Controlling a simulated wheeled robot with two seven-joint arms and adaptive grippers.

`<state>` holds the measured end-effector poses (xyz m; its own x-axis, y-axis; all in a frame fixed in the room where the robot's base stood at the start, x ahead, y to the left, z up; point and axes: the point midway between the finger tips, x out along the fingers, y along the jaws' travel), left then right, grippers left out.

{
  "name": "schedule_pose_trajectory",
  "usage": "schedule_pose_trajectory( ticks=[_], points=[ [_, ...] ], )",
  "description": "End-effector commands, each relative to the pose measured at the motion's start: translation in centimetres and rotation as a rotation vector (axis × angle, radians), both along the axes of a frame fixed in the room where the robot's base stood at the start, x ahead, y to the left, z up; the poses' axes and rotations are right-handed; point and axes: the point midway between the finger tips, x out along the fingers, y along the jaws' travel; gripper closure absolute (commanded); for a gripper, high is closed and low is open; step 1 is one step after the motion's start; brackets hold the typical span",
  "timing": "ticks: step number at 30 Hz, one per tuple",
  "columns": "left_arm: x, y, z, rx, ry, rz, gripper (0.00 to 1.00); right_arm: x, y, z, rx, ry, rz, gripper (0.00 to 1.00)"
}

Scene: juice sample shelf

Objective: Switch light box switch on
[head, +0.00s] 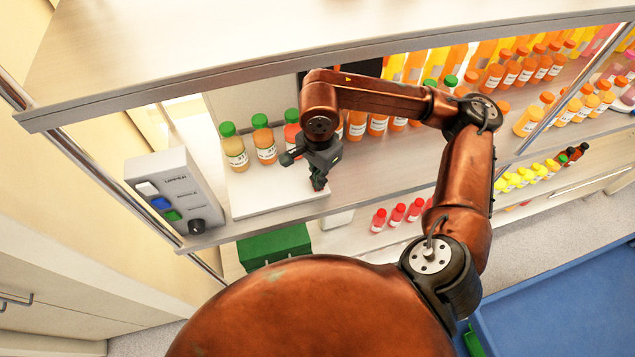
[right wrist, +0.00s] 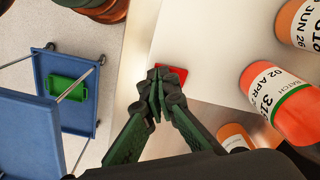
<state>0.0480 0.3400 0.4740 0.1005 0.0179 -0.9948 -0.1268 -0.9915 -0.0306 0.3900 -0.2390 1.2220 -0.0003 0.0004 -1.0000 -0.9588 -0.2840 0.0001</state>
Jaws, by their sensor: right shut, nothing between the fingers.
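The light box (head: 262,200) is a white slab on the upper shelf, with several juice bottles standing along its rear. Its red switch (right wrist: 177,73) is at the slab's edge in the right wrist view, partly hidden by my fingers. My right gripper (head: 318,184) points down at the front right corner of the light box. It is shut and empty. In the right wrist view its fingertips (right wrist: 158,74) are right at the switch; I cannot tell whether they touch it. The switch's position is not readable. My left gripper is not in view.
A grey control box (head: 180,190) with coloured buttons and a black knob stands left of the light box. Orange bottles (head: 357,125) stand to the right. A shelf board (head: 300,50) lies above. A blue cart (right wrist: 75,90) stands in front.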

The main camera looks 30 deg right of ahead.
Motion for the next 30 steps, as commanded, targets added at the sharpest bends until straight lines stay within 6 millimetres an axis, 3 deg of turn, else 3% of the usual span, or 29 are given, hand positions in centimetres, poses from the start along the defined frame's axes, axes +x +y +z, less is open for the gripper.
schedule_pose_trajectory(
  ticks=[11, 30],
  points=[
    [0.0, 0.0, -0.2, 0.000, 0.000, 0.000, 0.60, 0.0, 0.0, -0.1, -0.001, 0.000, 0.000, 1.00],
    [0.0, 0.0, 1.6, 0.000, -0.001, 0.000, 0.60, 0.0, 0.0, 4.6, 0.000, -0.002, -0.001, 1.00]
  ],
)
